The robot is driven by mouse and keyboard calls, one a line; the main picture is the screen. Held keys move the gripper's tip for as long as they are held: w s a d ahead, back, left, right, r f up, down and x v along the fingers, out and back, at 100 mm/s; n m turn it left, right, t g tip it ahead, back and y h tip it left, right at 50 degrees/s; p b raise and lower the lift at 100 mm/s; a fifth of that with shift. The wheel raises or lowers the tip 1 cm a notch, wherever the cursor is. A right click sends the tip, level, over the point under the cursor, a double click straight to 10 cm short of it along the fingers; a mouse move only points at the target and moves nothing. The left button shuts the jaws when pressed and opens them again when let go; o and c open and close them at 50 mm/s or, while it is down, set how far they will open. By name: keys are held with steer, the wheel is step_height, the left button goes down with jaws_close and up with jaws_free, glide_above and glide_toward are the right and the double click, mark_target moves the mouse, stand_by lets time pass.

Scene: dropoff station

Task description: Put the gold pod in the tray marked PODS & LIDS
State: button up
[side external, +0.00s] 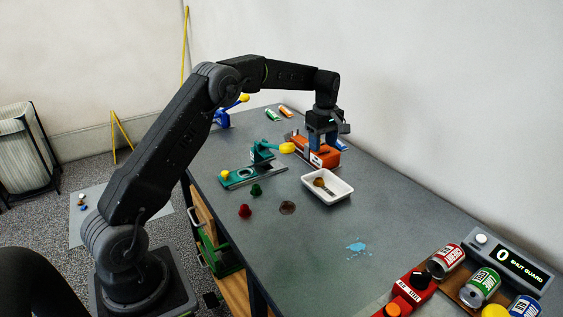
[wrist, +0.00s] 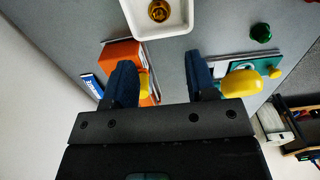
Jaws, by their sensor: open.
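A gold pod (wrist: 158,10) lies inside a small white tray (wrist: 155,34); in the side view the tray (side external: 338,197) stands on the grey table, with the gold-brown pod (side external: 320,184) on its floor. I cannot read any marking on the tray. My gripper (side external: 322,146) points down over the orange machine (side external: 318,156), behind the tray. In the wrist view my gripper (wrist: 162,76) has its two blue-black fingers wide apart with nothing held between them. The orange machine (wrist: 124,55) shows partly behind the left finger. The tray's far part is cut off by the wrist view's top edge.
A teal machine (side external: 250,174) with a yellow-knobbed lever stands left of the tray. A blue spill (side external: 358,248) lies in front. Cans (side external: 446,261) and a counter (side external: 505,262) occupy the near right.

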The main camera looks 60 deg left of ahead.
steer(key=s+d+r+m+t, duration=0.3)
steer(key=s+d+r+m, duration=0.6)
steer(key=s+d+r, duration=0.5)
steer(key=s+d+f+m+t, duration=0.1)
steer(key=s+m, duration=0.3)
steer(key=s, duration=0.6)
steer(key=s+d+f+m+t, duration=0.1)
steer(key=s+m, duration=0.4)
steer(key=s, duration=0.6)
steer(key=shift+d+f+t, duration=0.3)
steer(key=shift+d+f, duration=0.4)
steer(key=shift+d, duration=0.2)
steer(key=shift+s, duration=0.1)
